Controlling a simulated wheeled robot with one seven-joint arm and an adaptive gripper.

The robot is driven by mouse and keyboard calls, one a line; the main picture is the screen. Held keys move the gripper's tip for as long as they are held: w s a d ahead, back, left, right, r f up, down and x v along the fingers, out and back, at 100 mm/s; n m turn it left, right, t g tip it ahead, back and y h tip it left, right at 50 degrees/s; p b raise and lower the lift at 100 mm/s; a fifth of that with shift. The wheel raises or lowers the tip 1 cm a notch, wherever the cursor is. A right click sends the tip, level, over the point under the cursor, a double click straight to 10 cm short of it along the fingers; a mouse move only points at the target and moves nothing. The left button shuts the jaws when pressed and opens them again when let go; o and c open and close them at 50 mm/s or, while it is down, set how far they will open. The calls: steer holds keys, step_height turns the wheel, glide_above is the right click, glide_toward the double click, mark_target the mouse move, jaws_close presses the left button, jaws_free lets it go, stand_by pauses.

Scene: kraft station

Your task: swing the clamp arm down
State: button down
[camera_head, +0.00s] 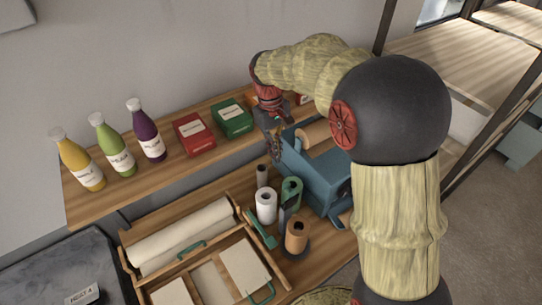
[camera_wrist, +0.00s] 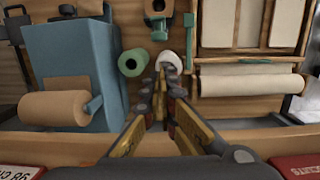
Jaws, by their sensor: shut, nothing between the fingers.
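A blue paper dispenser (camera_head: 322,180) stands on the bench, partly hidden behind my arm. It also shows in the wrist view (camera_wrist: 62,60), with a brown kraft roll (camera_wrist: 65,108) at its near side. A small teal lever-like piece (camera_wrist: 95,104) sits at the end of that roll; I cannot tell whether it is the clamp arm or how it is angled. My gripper (camera_head: 277,150) is beside the dispenser's left side, pointing down. In the wrist view my gripper (camera_wrist: 166,76) is shut and empty, its tips in front of a white roll (camera_wrist: 174,62).
A green roll (camera_head: 291,188) and a brown roll on a stand (camera_head: 297,234) stand left of the dispenser. A wooden tray (camera_head: 122,262) holds a large paper roll. The shelf (camera_head: 80,207) carries bottles (camera_head: 114,150) and red and green boxes (camera_head: 232,117).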

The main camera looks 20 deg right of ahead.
step_height(320, 180, down, 9)
steer(key=s+p, duration=0.1)
steer(key=shift+s+d+n, duration=0.3)
steer(key=shift+d, duration=0.05)
stand_by(0.3)
steer(key=shift+s, duration=0.1)
stand_by(0.3)
steer(key=shift+s+d+r+t+b, duration=0.15)
steer(key=shift+s+t+b, duration=0.2)
steer(key=shift+b, duration=0.2)
steer(key=shift+s, duration=0.1)
